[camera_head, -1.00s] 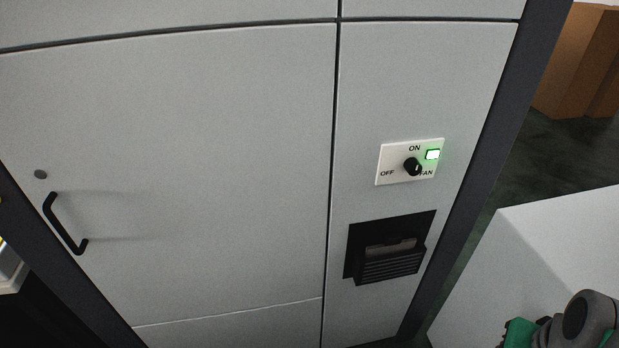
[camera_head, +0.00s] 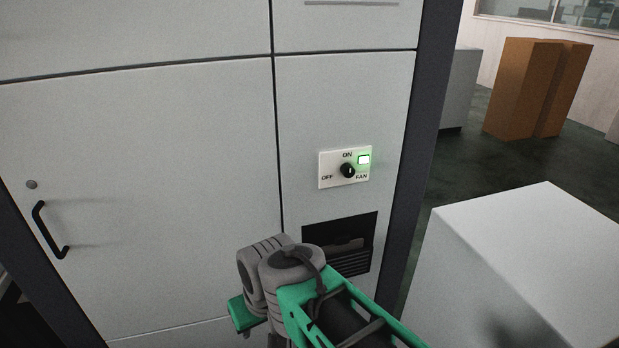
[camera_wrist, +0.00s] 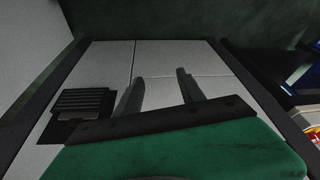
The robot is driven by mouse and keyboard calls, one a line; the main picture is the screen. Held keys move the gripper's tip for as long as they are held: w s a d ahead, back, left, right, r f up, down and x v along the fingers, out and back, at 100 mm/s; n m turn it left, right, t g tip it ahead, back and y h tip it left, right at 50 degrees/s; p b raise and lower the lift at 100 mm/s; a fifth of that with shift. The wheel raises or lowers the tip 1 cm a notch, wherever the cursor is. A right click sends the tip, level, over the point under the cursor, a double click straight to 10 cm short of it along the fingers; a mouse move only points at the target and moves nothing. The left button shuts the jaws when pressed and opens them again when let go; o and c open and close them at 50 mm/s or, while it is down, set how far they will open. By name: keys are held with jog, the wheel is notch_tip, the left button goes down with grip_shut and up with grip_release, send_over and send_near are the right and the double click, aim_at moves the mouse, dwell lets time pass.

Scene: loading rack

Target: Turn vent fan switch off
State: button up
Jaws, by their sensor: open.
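The vent fan switch is a black rotary knob (camera_head: 347,171) on a white plate (camera_head: 330,182) marked ON, OFF and FAN. A green light (camera_head: 364,160) glows at the plate's upper right. The knob's white mark appears to point up toward ON. My arm shows below the plate in the head view, in front of the cabinet. My gripper (camera_wrist: 160,80) shows in the wrist view with its two fingers apart and nothing between them. It faces the grey cabinet panels. The switch is not visible in the wrist view.
A black vent recess (camera_head: 340,232) lies below the switch, partly behind my arm; it also shows in the wrist view (camera_wrist: 80,112). A black door handle (camera_head: 46,232) is at left. A white box (camera_head: 540,240) stands at right, with brown boxes (camera_head: 525,90) behind.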

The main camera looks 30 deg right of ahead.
jog(key=shift+o, duration=0.3)
jog(key=w+d+m+t, duration=0.2)
jog(key=w+d+m, duration=0.1)
jog(key=w, duration=0.3)
jog(key=shift+w+d+m+y, duration=0.25)
jog(key=shift+m+y, duration=0.15)
jog(key=shift+m, duration=0.2)
jog(key=w+d+m+t, duration=0.2)
jog(key=w+d+m, duration=0.2)
jog(key=m+t+h+p, duration=0.3)
jog(key=m+t+h, duration=0.5)
jog(key=m, duration=1.1)
send_near(350, 173)
jog(key=w+d, duration=0.1)
jog(key=w, duration=0.1)
jog(key=w+d+t+y, duration=0.1)
jog(key=w, duration=0.2)
jog(key=w+d+y, duration=0.1)
jog(key=w, duration=0.1)
jog(key=shift+w+d+f+t, duration=0.25)
jog(key=shift+w+f+t, duration=0.1)
jog(key=shift+t, duration=0.05)
jog(key=shift+w+d, duration=0.1)
jog(key=shift+w, duration=0.15)
jog(key=shift+c, duration=0.2)
grip_shut()
